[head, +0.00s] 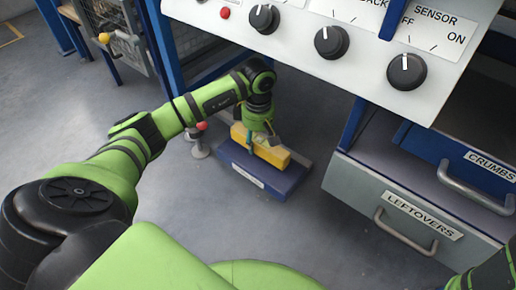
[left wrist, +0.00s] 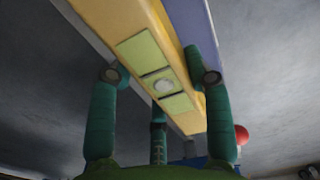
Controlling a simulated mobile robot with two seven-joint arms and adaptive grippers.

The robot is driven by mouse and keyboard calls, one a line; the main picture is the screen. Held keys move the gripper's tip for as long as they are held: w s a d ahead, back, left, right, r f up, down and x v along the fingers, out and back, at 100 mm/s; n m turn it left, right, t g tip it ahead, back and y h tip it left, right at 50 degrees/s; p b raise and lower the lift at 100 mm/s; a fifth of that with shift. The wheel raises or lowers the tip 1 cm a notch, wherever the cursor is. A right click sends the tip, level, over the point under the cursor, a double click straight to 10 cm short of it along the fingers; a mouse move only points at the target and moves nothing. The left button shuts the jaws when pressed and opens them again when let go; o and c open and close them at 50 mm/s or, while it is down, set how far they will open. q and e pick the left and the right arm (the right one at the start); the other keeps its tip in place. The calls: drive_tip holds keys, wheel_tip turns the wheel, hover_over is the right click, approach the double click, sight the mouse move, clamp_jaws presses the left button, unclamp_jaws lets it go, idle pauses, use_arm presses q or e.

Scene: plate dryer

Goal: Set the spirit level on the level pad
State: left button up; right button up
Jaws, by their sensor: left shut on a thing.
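The yellow spirit level (head: 280,155) is at the blue level pad (head: 240,165), which has a small white label on its front. The level lies lengthwise along the pad; whether it touches the pad or hangs just above it, I cannot tell. My left gripper (head: 256,140) comes down from above and is shut on the level near its middle. My right gripper is out of view.
A small stand with a red knob (head: 201,126) is just left of the pad. A panel with black dials (head: 331,40) overhangs to the right. Grey and blue drawers (head: 360,195) are right of the pad. Grey floor in front is clear.

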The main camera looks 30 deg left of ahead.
sight(258, 147)
use_arm(q)
wheel_tip(258, 147, down, 4)
drive_tip(key=b, duration=0.2)
drive_tip(key=shift+r+b, duration=0.2)
drive_tip(key=shift+b, duration=0.15)
drive_tip(key=shift+r, duration=0.2)
drive_tip(key=shift+f, duration=0.1)
drive_tip(key=o, duration=1.5)
